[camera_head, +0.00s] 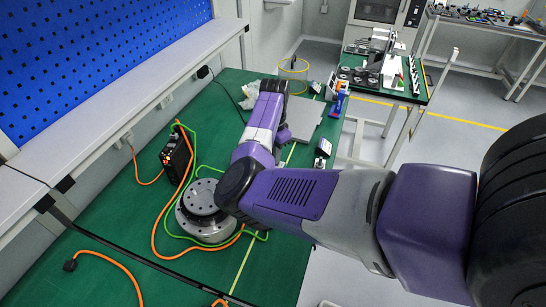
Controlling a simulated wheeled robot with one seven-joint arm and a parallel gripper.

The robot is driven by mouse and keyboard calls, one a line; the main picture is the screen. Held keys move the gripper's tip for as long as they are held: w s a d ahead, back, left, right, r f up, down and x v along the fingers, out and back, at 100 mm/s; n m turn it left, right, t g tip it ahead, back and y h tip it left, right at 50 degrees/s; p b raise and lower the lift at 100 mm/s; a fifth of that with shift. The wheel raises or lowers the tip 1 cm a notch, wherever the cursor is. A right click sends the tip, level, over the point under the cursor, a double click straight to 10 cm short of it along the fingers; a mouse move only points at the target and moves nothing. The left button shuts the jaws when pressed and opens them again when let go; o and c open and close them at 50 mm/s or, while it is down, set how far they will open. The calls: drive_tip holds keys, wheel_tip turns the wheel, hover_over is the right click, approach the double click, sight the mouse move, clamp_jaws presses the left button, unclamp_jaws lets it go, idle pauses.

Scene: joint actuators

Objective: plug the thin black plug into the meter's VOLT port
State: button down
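A black box (176,154) with lit orange-red spots on its front stands on the green table at left, with orange and green cables by it. It may be the meter; no VOLT marking can be read. A black plug (70,265) ends an orange cable at the table's lower left; I cannot tell whether it is the thin one. My purple arm reaches in from the right, bends above the table, and runs toward its far end. My gripper's fingers do not show; the arm seems to hide them.
A grey round actuator (204,207) stands on the green table (110,240), partly behind my arm. A grey plate (304,116) and small devices lie farther back. A white shelf (130,85) runs along the left. A second green table (408,88) with parts stands beyond.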

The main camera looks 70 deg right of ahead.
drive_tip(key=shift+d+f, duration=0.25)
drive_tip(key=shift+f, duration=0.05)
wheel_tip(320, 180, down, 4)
drive_tip(key=b, duration=0.4)
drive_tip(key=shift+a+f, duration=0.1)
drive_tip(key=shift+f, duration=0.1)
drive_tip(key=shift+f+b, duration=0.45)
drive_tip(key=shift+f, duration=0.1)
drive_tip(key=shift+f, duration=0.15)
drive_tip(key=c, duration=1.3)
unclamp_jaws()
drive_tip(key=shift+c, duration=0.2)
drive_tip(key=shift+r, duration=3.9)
